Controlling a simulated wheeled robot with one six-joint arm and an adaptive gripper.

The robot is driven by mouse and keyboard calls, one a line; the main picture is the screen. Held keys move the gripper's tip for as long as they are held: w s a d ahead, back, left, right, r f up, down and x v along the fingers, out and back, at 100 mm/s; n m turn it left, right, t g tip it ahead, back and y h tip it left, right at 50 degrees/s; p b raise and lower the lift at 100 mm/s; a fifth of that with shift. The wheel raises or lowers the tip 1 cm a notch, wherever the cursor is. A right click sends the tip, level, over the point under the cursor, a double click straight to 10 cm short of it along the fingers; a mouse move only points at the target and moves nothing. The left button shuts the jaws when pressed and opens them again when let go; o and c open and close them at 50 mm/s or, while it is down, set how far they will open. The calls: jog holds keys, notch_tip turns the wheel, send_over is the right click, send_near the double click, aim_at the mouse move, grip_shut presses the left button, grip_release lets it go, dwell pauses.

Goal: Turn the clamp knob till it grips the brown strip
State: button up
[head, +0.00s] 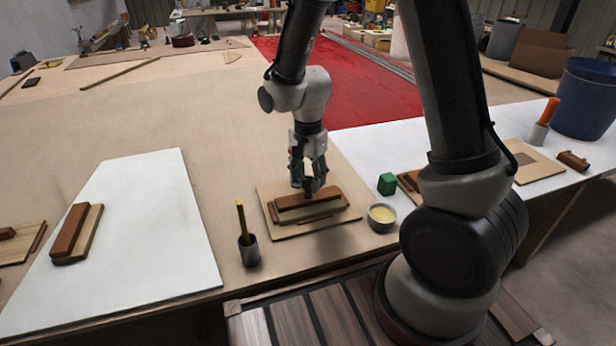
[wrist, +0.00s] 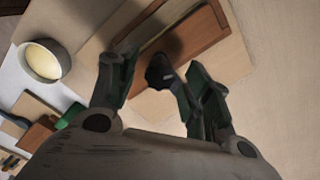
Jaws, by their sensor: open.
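The brown strip (head: 306,199) lies on a layered light wood block on a square board (head: 290,230) in the middle of the bench. In the wrist view the brown strip (wrist: 200,38) runs diagonally past the fingers. A dark rounded piece, seemingly the clamp knob (wrist: 158,72), shows between the fingers there. My gripper (head: 311,186) points down over the strip, with its fingers apart. In the wrist view my gripper (wrist: 160,62) has a finger on either side of the dark piece; contact cannot be told. In the head view the fingers largely hide the knob.
A cup with a yellow pencil (head: 248,250) stands at the board's front left. A bowl of pale contents (head: 381,217) and a green block (head: 387,183) are close on the right. A white panel (head: 150,250) with a brown-topped block (head: 76,232) lies left.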

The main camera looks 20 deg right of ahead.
aim_at(309, 180)
notch_tip(309, 180, up, 12)
dwell(0.4)
jog(key=shift+f, duration=0.1)
jog(key=s+d+r+n+t, duration=0.2)
jog(key=s+d+r+n, duration=0.3)
jog(key=s, duration=0.4)
jog(key=s+d+r+n+t, duration=0.2)
jog(key=s+d+r+n, duration=0.3)
jog(key=s+d+r, duration=0.2)
jog(key=s+d, duration=0.2)
jog(key=s, duration=0.1)
jog(key=shift+d+r+n, duration=0.3)
jog(key=shift+d+n, duration=0.1)
